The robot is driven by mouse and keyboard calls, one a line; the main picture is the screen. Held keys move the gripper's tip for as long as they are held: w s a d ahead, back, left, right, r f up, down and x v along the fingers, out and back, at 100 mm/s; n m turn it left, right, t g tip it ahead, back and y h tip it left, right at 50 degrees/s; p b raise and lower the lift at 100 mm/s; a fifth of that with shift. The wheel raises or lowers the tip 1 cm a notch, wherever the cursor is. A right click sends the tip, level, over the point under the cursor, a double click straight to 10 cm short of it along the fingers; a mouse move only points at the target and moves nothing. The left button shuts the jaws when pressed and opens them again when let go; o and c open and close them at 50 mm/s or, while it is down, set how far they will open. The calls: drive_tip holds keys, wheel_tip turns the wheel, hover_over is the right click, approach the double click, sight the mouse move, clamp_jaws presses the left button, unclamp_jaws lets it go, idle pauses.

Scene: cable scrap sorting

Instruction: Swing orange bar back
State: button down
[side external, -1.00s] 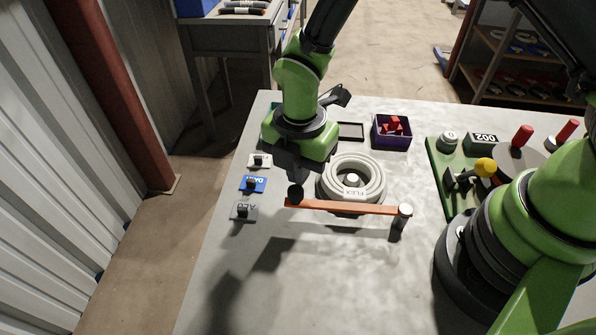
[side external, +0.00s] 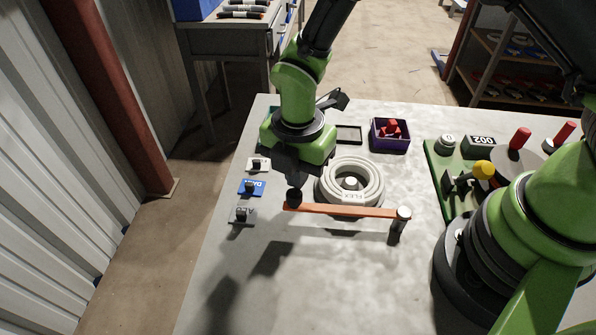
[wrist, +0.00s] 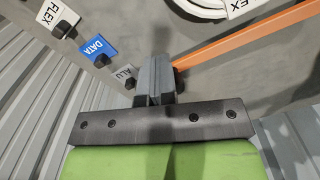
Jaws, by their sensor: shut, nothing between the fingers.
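The orange bar (side external: 345,211) runs across the table in front of the white cable coil (side external: 368,184) labelled FLEX. Its right end joins a grey post (side external: 401,218), and its left end carries a dark round knob (side external: 293,197). My gripper (side external: 294,186) is shut and empty, low at the bar's left end, by the knob. In the wrist view the bar (wrist: 240,45) runs up and right from beside my closed gripper fingers (wrist: 154,62). Whether the fingers touch the knob is hard to tell.
Small label blocks stand left of my gripper: a blue DATA block (side external: 251,187) and a grey ALU block (side external: 241,215). A purple bin (side external: 390,136) with red pieces is behind. A green board (side external: 440,165) with fixtures is at right. The front table area is clear.

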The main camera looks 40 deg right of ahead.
wheel_tip(320, 180, up, 6)
idle(0.5)
drive_tip(key=s+d+r+m+t+y, duration=0.1)
drive_tip(key=s+d+r+m+t, duration=0.1)
drive_tip(key=d+r+m, duration=0.35)
drive_tip(key=s+d+r+m+t+y, duration=0.1)
drive_tip(key=s+d+r+m, duration=0.1)
drive_tip(key=r+m, duration=0.65)
drive_tip(key=s+d+r+m+t, duration=0.4)
drive_tip(key=s+r+m, duration=0.1)
drive_tip(key=s+m, duration=0.5)
drive_tip(key=m, duration=0.2)
drive_tip(key=shift+s+r+m, duration=0.3)
drive_tip(key=shift+s, duration=0.05)
